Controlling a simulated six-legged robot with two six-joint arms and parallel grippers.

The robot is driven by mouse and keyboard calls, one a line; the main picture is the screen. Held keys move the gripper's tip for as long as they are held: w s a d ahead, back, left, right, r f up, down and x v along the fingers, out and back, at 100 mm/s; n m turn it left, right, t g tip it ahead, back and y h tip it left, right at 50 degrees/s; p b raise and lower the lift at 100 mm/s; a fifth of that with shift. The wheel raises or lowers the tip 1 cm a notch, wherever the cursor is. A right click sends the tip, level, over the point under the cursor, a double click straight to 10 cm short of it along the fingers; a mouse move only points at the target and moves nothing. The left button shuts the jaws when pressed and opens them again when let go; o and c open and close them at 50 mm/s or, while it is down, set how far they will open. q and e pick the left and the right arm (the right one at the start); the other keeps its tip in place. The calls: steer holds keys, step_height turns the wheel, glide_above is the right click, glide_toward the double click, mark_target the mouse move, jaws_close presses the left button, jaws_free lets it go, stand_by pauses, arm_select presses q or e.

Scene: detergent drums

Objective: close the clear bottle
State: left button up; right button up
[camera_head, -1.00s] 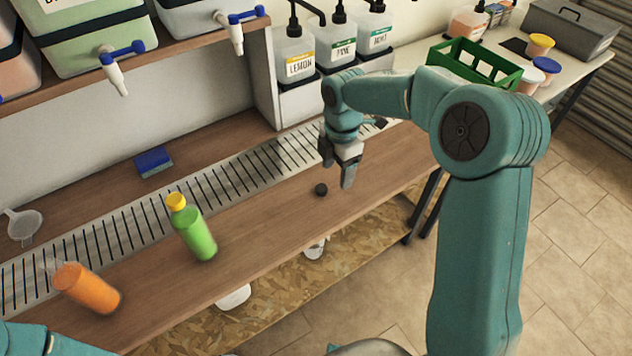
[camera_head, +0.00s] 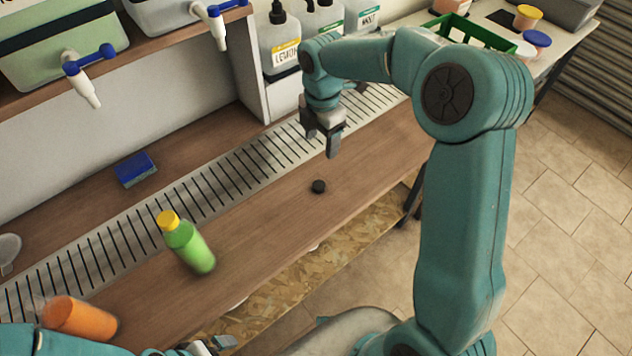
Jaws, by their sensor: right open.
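The clear bottle (camera_head: 82,318), with orange contents and a see-through top end, leans or lies near the front left of the wooden counter. Its upper end is blurred, and I see no cap on it. A small black cap (camera_head: 318,187) lies loose on the counter in the middle. My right gripper (camera_head: 322,142) is open and empty, pointing down above the counter just behind the black cap and apart from it. My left arm shows at the bottom left edge. A grey part, possibly my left gripper (camera_head: 212,346), shows at the bottom edge; its jaws are unclear.
A green bottle with a yellow cap (camera_head: 188,246) stands between the clear bottle and the black cap. A slotted drain strip (camera_head: 205,190) runs along the counter. A blue sponge (camera_head: 135,169) lies behind it. Pump dispensers (camera_head: 280,45) and a green crate (camera_head: 478,36) are farther back.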

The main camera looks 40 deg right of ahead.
steer(key=shift+s, duration=0.2)
glide_above(320, 184)
step_height(320, 184, down, 11)
steer(key=shift+s+d+f, duration=0.1)
steer(key=shift+s, duration=0.05)
steer(key=shift+f, duration=0.1)
steer(key=f, duration=0.5)
steer(key=shift+w, duration=0.2)
steer(key=c, duration=1.1)
